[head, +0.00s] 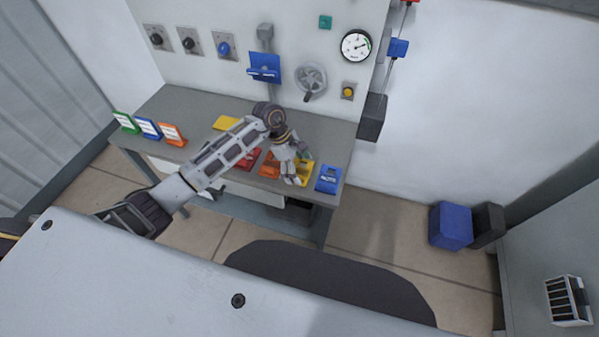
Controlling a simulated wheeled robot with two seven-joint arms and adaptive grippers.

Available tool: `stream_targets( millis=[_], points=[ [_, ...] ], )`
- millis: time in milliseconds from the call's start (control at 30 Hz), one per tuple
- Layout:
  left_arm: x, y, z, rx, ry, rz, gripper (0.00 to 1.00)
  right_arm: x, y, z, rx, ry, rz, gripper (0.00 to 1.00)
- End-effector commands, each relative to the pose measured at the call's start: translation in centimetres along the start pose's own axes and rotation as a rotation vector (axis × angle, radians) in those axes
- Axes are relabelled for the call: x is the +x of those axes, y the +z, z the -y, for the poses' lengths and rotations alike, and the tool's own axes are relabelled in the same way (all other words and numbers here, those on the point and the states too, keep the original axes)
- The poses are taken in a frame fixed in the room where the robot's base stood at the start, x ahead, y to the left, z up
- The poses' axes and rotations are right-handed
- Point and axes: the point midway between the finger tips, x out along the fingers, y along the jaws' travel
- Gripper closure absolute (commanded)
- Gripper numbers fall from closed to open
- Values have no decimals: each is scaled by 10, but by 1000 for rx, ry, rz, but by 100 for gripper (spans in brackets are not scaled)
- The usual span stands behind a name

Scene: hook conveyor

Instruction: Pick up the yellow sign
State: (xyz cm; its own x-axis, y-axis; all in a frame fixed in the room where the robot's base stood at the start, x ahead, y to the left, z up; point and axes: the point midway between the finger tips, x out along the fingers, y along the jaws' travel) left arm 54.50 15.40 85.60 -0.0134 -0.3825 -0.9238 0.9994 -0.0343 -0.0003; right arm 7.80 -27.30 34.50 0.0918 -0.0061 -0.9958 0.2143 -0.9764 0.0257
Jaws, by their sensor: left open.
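My left gripper (295,181) reaches over the grey table from the left and points down at its front right part. It is open. A yellow sign (306,171) lies right beneath and beside its fingers, partly hidden by them. I cannot tell whether the fingers touch it. Another flat yellow piece (225,123) lies further back on the table, left of my wrist, partly covered by my arm. My right gripper is not in view.
An orange sign (269,167) and a blue sign (328,179) flank the yellow one. A red sign (248,159) lies further left, partly behind my arm. A panel with dials rises behind.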

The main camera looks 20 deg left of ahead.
Motion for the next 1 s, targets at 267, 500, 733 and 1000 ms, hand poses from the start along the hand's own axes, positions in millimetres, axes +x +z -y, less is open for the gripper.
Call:
stream_targets(
  millis=[267,500,733,1000],
  points=[
    [21,0,0,0,0,-1,9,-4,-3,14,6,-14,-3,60],
    [23,0,0,0,0,-1,9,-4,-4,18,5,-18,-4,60],
    [23,0,0,0,0,-1,9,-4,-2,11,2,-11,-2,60],
    [23,0,0,0,0,-1,37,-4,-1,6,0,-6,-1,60]
  ],
)
